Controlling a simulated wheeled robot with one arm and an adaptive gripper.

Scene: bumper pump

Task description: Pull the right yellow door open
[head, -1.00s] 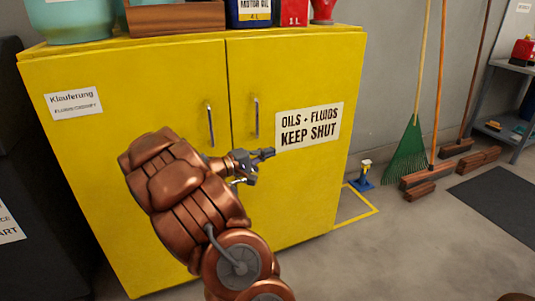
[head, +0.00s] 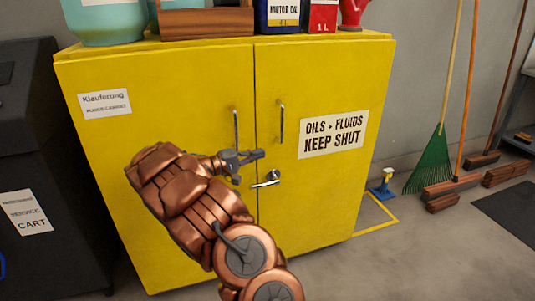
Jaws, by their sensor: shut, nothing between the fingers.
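The yellow cabinet has two doors, both closed. The right yellow door (head: 330,190) carries a sign reading "OILS + FLUIDS KEEP SHUT" and a vertical silver bar handle (head: 281,124) near the centre seam. A silver lever latch (head: 268,179) sits lower near the seam. The left yellow door (head: 180,110) has its own vertical handle (head: 236,127). My gripper (head: 258,155) is shut and empty, in front of the doors near the seam, below the bar handles and just above the lever. It appears apart from the handles; the exact depth gap is hard to tell.
Bottles, a wooden box (head: 206,22) and cans stand on the cabinet top. A dark cart (head: 40,180) stands at the left. A blue jack-like object (head: 383,186), a green rake (head: 432,165) and brooms are at the right. Grey floor (head: 400,260) is free in front.

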